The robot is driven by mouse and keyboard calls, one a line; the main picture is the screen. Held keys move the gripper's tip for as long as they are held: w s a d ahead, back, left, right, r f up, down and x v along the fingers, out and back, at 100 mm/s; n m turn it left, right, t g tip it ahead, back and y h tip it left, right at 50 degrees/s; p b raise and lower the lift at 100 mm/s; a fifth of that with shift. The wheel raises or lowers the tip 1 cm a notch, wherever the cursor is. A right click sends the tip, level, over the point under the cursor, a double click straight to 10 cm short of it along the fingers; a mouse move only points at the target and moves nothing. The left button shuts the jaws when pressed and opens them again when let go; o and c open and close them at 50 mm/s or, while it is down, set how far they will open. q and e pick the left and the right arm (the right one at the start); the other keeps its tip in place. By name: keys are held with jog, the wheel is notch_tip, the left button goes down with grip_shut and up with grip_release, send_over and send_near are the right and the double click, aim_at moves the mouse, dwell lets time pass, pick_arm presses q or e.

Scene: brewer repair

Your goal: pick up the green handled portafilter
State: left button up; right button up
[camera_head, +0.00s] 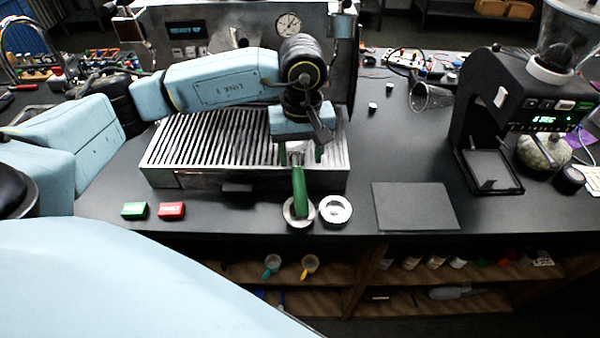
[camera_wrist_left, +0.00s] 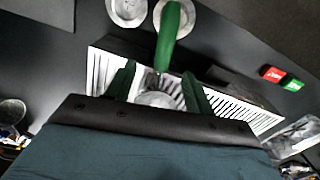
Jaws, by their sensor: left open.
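The portafilter's green handle (camera_head: 299,188) points toward the front in the head view, its end over a round metal dish (camera_head: 290,221). It also shows in the wrist view as a green handle (camera_wrist_left: 168,38) with a metal head (camera_wrist_left: 157,99). My left gripper (camera_head: 302,154) is above the front of the slatted drip tray (camera_head: 160,157), at the head end of the portafilter. Its green fingers (camera_wrist_left: 160,85) are open, one on each side of the metal head. I cannot tell whether they touch it. My right gripper is not in view.
A second round metal dish (camera_head: 336,210) sits right of the first. A green block (camera_head: 134,210) and a red block (camera_head: 171,210) lie left. A dark flat mat (camera_head: 414,206) and a black grinder (camera_head: 500,115) are to the right. The counter's front edge is close.

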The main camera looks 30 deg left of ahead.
aim_at(298, 174)
pick_arm(q)
jog(key=shift+f, duration=1.1)
jog(key=shift+s+f, duration=0.1)
jog(key=shift+f, duration=0.45)
jog(key=f, duration=0.1)
jog(key=f+p, duration=0.1)
jog(key=f, duration=0.1)
jog(key=shift+a+f, duration=0.25)
jog(key=shift+f, duration=0.5)
jog(key=c, duration=0.7)
grip_shut()
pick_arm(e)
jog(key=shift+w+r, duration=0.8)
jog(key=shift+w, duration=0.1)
